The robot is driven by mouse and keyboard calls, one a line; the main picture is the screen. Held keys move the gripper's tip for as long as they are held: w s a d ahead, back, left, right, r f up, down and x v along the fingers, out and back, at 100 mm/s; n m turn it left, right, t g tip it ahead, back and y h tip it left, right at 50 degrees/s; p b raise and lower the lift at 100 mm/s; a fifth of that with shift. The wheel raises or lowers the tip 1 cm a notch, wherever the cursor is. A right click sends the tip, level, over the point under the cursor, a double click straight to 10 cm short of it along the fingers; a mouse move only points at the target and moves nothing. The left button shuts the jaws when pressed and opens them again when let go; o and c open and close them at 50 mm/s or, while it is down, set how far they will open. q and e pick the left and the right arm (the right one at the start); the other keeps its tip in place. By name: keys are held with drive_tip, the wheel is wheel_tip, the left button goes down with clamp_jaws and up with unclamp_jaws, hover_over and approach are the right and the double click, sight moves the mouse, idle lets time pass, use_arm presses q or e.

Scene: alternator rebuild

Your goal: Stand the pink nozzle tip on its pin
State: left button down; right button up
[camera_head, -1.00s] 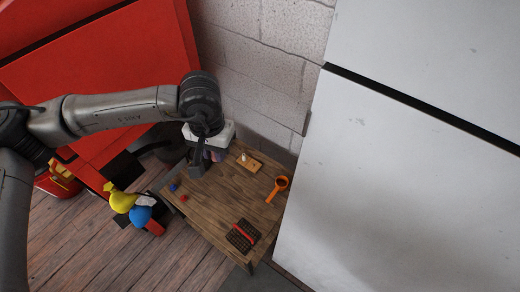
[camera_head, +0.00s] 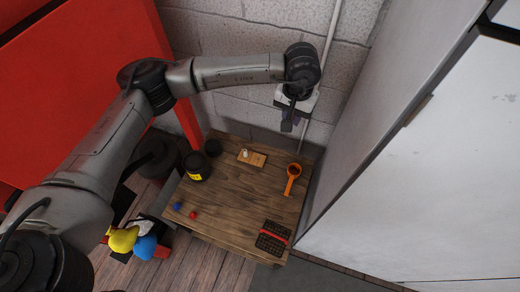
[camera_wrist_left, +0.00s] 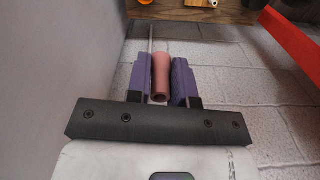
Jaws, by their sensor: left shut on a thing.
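The pink nozzle tip (camera_wrist_left: 161,78) is a tapered tube, seen in the left wrist view between the two purple fingers of my left gripper (camera_wrist_left: 160,65). The fingers are shut on its sides. In the head view my left gripper (camera_head: 288,125) hangs near the back wall, beyond the table's back right part; the nozzle cannot be made out there. A small wooden board (camera_head: 257,160) lies on the back of the table with a small white piece (camera_head: 245,153) upright on it. I cannot make out a separate pin. My right gripper is not in view.
The wooden table (camera_head: 225,205) holds an orange ring-headed tool (camera_head: 292,180), a black-and-red tray (camera_head: 273,238), a black jar with a yellow label (camera_head: 197,166), and small blue (camera_head: 177,206) and red (camera_head: 193,215) pieces. The table's middle is clear. A white cabinet (camera_head: 430,180) stands on the right.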

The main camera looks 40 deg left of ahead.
use_arm(q)
drive_tip(key=w+a+f+n+b, duration=0.1)
drive_tip(key=w+a+f+b, duration=0.1)
drive_tip(key=f, duration=0.6)
drive_tip(key=w+a+f+n+b, duration=0.2)
drive_tip(key=a+f+b, duration=0.1)
drive_tip(key=f, duration=0.4)
drive_tip(key=n+b, duration=0.3)
drive_tip(key=b, duration=0.1)
approach(258, 154)
drive_tip(key=shift+s+d+r, duration=0.3)
drive_tip(key=shift+s+d, duration=0.15)
drive_tip(key=shift+s, duration=0.05)
drive_tip(key=shift+s+d+r, duration=0.25)
drive_tip(key=shift+s+d, duration=0.2)
drive_tip(key=shift+s, duration=0.05)
drive_tip(key=shift+f+b, duration=0.85)
drive_tip(key=shift+f, duration=0.15)
drive_tip(key=shift+f+b, duration=1.05)
drive_tip(key=shift+f, duration=0.5)
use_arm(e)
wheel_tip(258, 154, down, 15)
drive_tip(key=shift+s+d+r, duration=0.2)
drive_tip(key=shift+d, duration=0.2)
use_arm(q)
drive_tip(key=shift+f, duration=0.25)
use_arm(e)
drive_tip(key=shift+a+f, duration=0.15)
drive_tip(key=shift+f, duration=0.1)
